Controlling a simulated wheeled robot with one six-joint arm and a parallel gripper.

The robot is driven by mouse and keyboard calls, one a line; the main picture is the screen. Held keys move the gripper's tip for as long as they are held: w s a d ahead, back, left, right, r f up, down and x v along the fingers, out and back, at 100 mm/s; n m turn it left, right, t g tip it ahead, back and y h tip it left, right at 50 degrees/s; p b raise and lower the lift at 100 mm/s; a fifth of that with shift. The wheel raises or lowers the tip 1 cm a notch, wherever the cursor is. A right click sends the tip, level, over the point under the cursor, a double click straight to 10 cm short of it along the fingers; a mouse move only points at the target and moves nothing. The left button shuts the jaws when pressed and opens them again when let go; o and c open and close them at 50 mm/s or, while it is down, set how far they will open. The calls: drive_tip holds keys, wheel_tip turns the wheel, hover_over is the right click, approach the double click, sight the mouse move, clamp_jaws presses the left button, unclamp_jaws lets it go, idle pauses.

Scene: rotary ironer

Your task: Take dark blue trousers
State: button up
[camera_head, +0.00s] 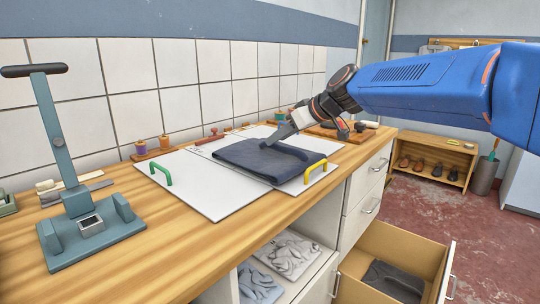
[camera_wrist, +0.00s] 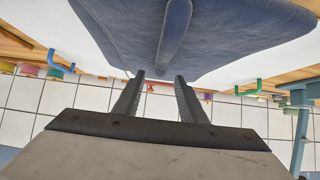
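The dark blue trousers (camera_head: 258,160) lie folded flat on the white board, with a raised ridge of cloth along their top. In the wrist view the trousers (camera_wrist: 115,35) fill the upper part, and the ridge points down toward my fingers. My gripper (camera_head: 280,136) is at the trousers' far side, low by the end of the ridge. In the wrist view my gripper (camera_wrist: 160,76) has its two fingers apart, with a gap between the tips and no cloth clearly held. Whether the fingertips touch the cloth cannot be told.
The white board (camera_head: 205,193) has a green handle (camera_head: 155,172) and a yellow handle (camera_head: 315,170). A blue-green press stand (camera_head: 90,240) is at left. An open drawer (camera_head: 395,250) holds a dark folded garment. Thread spools (camera_head: 141,147) stand along the tiled wall.

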sight(270, 151)
drive_tip(key=x, duration=0.2)
drive_tip(key=shift+w+a+f, duration=0.15)
drive_tip(key=shift+w+f, duration=0.05)
drive_tip(key=shift+f, duration=0.05)
clamp_jaws()
idle(1.2)
